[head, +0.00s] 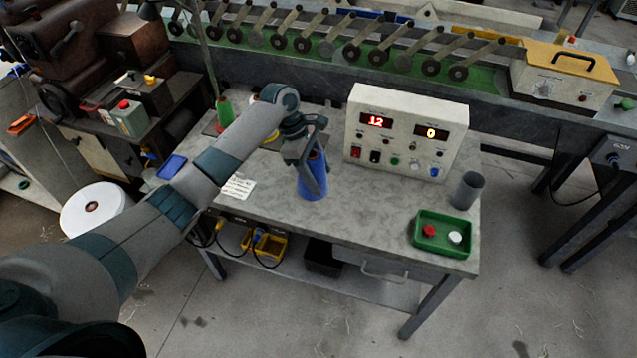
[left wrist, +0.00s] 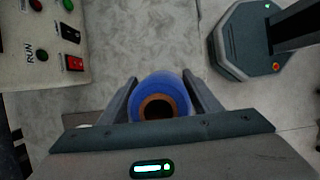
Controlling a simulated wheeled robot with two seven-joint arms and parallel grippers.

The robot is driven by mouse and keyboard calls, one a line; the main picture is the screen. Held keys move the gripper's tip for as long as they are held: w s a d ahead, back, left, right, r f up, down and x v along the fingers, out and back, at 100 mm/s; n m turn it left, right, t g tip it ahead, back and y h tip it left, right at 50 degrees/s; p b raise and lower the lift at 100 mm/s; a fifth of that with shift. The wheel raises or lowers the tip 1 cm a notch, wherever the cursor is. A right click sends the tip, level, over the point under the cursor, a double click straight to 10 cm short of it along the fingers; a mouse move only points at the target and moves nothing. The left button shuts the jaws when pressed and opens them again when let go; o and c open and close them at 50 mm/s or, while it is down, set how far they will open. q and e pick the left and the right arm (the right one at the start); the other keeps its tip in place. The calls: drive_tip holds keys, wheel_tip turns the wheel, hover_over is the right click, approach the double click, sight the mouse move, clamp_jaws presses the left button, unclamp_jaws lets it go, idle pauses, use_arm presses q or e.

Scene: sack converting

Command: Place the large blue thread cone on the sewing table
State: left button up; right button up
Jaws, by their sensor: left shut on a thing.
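The large blue thread cone (head: 313,180) is upright at the sewing table's (head: 380,227) front middle, in my left gripper (head: 314,172). Its base appears to be on or just above the grey tabletop; I cannot tell which. In the left wrist view the blue cone (left wrist: 160,92) sits between the two fingers of my left gripper (left wrist: 162,88), with its brown core opening facing the camera. The left gripper is shut on it. My right gripper is not in view.
A control box (head: 405,130) with red displays stands behind the cone. A green tray (head: 442,232) and a grey cup (head: 467,190) are at the right. A paper note (head: 237,186) and a green cone (head: 225,112) are at the left. Tabletop between cone and tray is clear.

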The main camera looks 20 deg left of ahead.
sight(319, 184)
use_arm(q)
wheel_tip(319, 184, down, 2)
drive_tip(key=shift+f+p, duration=0.1)
drive_tip(key=shift+p, duration=0.4)
drive_tip(key=shift+f, duration=0.75)
drive_tip(key=o, duration=1.9)
drive_tip(key=shift+f, duration=0.1)
drive_tip(key=b+v, duration=0.2)
drive_tip(key=v, duration=1)
drive_tip(key=shift+s, duration=0.1)
